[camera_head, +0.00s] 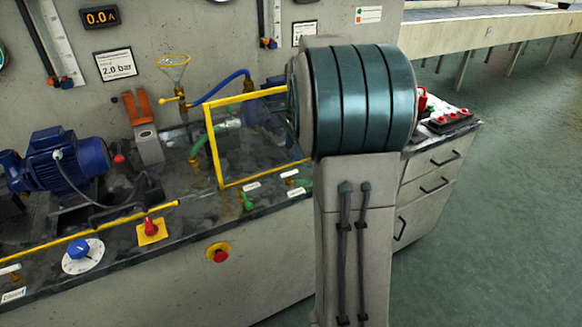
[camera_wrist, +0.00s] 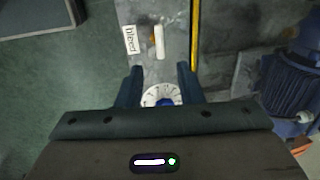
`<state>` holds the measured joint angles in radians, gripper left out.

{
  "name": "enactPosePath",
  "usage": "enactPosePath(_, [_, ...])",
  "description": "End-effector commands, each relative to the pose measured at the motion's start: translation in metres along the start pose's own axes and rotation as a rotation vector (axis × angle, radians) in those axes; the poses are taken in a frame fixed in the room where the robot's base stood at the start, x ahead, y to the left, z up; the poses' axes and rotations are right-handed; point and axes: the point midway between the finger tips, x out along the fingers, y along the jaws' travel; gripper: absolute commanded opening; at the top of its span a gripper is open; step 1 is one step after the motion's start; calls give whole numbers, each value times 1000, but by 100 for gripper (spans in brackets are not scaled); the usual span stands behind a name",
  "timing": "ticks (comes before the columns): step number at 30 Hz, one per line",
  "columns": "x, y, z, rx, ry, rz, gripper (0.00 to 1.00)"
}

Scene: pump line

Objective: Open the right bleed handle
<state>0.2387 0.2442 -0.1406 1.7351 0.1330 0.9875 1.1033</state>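A white handle (camera_wrist: 160,42) with a brass-orange part beside it lies next to a label (camera_wrist: 130,40) reading "bleed" in the wrist view. In the head view a white handle (camera_head: 10,269) and its label (camera_head: 13,296) show at the far left bench edge. I cannot tell whether this is the right bleed handle. My gripper (camera_wrist: 159,78) is open and empty, with its fingers apart. The handle lies beyond the fingertips, roughly in line with the gap, with no contact visible. My gripper does not show in the head view.
A white dial with a blue knob (camera_head: 82,254) also shows between the fingers in the wrist view (camera_wrist: 160,96). A red switch (camera_head: 151,228), blue motor (camera_head: 65,165), yellow frame (camera_head: 212,145) and green handle (camera_head: 248,200) stand on the bench. My arm hides the bench's right part.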

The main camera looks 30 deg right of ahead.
Motion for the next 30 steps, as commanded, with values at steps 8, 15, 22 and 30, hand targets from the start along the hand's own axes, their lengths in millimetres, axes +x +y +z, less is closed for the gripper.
enactPosePath(8, [57, 1, 0, -1, -1, 3, 33])
enactPosePath(15, [78, 0, 0, -2, -1, 1, 33])
enactPosePath(22, [81, 0, 0, -2, 0, 0, 33])
enactPosePath(30, [80, 0, 0, -2, 0, 0, 0])
